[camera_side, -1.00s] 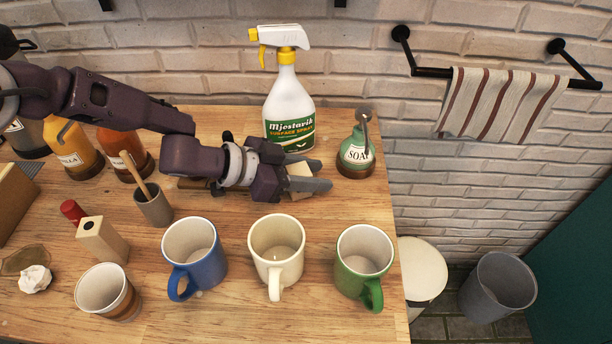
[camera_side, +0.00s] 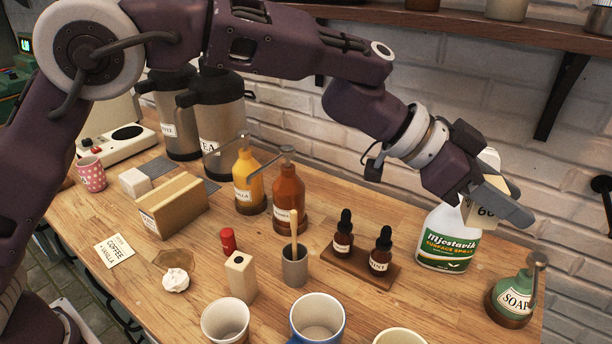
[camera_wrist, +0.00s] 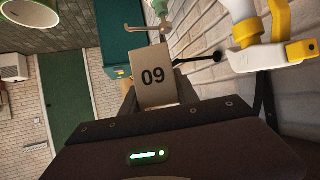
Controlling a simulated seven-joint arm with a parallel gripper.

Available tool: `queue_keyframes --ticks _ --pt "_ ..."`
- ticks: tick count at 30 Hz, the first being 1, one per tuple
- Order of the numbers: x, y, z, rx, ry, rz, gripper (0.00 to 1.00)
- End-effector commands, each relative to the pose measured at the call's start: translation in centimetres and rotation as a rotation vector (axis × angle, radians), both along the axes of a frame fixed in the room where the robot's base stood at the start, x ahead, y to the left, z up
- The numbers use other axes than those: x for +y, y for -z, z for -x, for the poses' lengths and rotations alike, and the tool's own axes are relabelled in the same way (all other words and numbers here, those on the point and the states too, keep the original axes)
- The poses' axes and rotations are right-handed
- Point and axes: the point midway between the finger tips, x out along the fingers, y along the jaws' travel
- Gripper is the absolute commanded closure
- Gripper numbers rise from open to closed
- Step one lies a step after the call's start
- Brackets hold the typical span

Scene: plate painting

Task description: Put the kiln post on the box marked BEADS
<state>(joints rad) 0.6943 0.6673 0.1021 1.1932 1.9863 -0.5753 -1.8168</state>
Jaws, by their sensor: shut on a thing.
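My gripper (camera_side: 512,204) is shut on a cream block (camera_side: 480,212) with a dark number on it. It is held in the air in front of the spray bottle's upper part. In the wrist view the block (camera_wrist: 153,78) sits between my fingers and its number looks like 09; in the side view it looks like 60. I cannot tell whether this block is the kiln post. A cardboard box (camera_side: 172,208) stands on the table at the left, with a small label too small to read. I see no box on which BEADS can be read.
A spray bottle (camera_side: 447,240) stands below my gripper, with a soap bottle (camera_side: 512,299) to its right. Dropper bottles on a wooden stand (camera_side: 360,268), yellow (camera_side: 250,182) and brown (camera_side: 289,196) pump bottles, a wooden block (camera_side: 241,279) and mugs crowd the table.

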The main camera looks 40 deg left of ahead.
Motion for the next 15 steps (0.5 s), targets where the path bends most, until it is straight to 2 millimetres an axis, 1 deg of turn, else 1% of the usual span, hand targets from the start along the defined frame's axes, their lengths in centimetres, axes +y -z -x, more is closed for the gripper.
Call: queue_keyframes --ticks 1,3,6,10,15 --pt "-0.1 -1.5 0.0 -0.006 0.002 0.002 1.00" --pt "-0.1 -3.3 0.0 -0.003 0.002 0.002 1.00" --pt "-0.1 -5.5 0.0 -0.002 0.001 0.001 1.00" --pt "-0.1 -7.9 0.0 0.000 0.000 0.001 1.00" --pt "3.3 -7.6 -1.8 0.006 -0.042 0.001 1.00"
